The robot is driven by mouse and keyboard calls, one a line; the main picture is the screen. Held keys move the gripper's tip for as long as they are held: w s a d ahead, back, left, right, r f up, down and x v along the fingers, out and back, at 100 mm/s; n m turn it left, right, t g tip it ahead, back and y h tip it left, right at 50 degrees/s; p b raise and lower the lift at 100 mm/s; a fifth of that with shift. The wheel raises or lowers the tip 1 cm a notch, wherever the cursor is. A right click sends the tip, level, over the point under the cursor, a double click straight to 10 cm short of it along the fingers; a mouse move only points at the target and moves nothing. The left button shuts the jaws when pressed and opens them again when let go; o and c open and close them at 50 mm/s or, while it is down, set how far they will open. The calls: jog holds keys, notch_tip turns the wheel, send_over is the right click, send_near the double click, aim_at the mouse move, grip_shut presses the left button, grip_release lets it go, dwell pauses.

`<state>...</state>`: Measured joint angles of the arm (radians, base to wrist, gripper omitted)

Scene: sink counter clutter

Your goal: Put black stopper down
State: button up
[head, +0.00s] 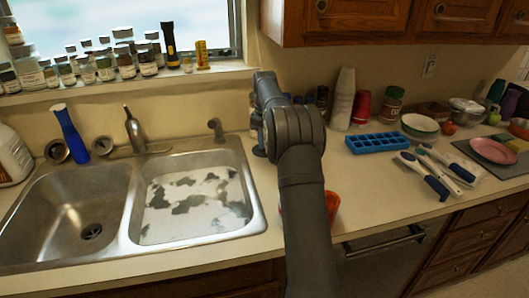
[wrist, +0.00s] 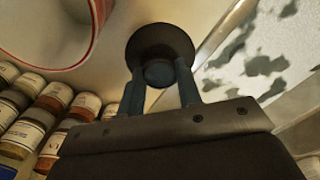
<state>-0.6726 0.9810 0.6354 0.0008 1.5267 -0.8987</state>
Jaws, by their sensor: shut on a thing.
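The black stopper (wrist: 160,36) is in the wrist view, at the top centre. It has a wide round disc and a smaller round knob toward me. My gripper (wrist: 159,76) is shut on the knob, with one finger on each side. The disc faces away from my gripper, above a pale surface; I cannot tell if it touches it. In the head view my arm reaches across the counter (head: 372,208) just right of the sink (head: 262,222), and it hides the fingers and the stopper.
An orange-red thing (head: 332,206) is partly hidden behind my arm. A blue ice tray (head: 377,142), white-and-blue utensils (head: 425,176) and a pink plate (head: 493,150) lie to the right. Several jars (head: 104,68) line the sill. Bare counter shows right of my arm.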

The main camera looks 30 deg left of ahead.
jog(key=shift+f, duration=2.3)
jog(key=shift+f, duration=0.15)
jog(key=o, duration=1)
jog(key=shift+c, duration=0.2)
notch_tip(320, 180, up, 12)
jog(key=shift+r, duration=0.2)
jog(key=shift+f, duration=0.15)
notch_tip(320, 180, down, 12)
jog(key=shift+r, duration=2)
